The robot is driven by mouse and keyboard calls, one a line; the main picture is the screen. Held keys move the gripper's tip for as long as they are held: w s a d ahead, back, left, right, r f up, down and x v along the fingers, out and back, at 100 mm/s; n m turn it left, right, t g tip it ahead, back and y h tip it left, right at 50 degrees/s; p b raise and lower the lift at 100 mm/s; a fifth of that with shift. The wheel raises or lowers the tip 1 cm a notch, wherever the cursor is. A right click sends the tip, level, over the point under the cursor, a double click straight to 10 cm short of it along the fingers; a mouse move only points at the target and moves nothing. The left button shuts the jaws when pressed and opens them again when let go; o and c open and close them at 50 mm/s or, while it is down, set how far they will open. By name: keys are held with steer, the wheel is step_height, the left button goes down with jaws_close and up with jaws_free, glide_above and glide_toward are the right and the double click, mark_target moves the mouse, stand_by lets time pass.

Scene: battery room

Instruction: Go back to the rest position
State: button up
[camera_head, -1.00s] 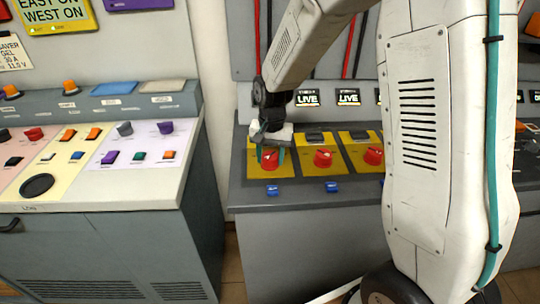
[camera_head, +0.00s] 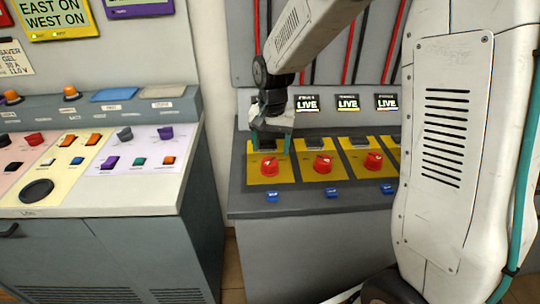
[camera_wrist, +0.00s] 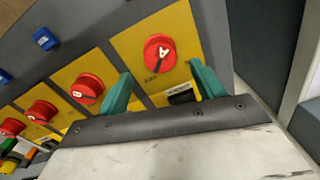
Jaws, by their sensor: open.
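My gripper (camera_head: 271,148) hangs above the leftmost red rotary knob (camera_head: 269,166) of the grey console in the head view. Its two teal fingers are apart with nothing between them. In the wrist view my gripper (camera_wrist: 160,78) is open, and the red knob (camera_wrist: 158,52) on its yellow plate shows beyond the fingertips, clear of them. A second red knob (camera_head: 323,163) and a third red knob (camera_head: 373,161) stand in a row to the right.
Blue tags (camera_head: 332,193) line the console's front edge. Screens reading LIVE (camera_head: 307,103) stand behind the knobs. A separate console (camera_head: 90,203) with many switches stands at left, across a narrow gap. My arm hides the right side.

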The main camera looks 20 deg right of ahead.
steer(key=shift+r, duration=0.85)
steer(key=shift+s, duration=0.15)
steer(key=s+d+r+n, duration=0.1)
steer(key=s+r, duration=0.3)
steer(key=s, duration=0.5)
steer(key=s+d+r+n, duration=0.1)
steer(key=s+r+n, duration=0.2)
steer(key=s, duration=0.7)
steer(key=s+r+n+t, duration=0.1)
steer(key=s+r, duration=0.4)
steer(key=s, duration=0.5)
steer(key=shift+s+d+n, duration=0.25)
steer(key=shift+d+n, duration=0.15)
steer(key=shift+n, duration=0.1)
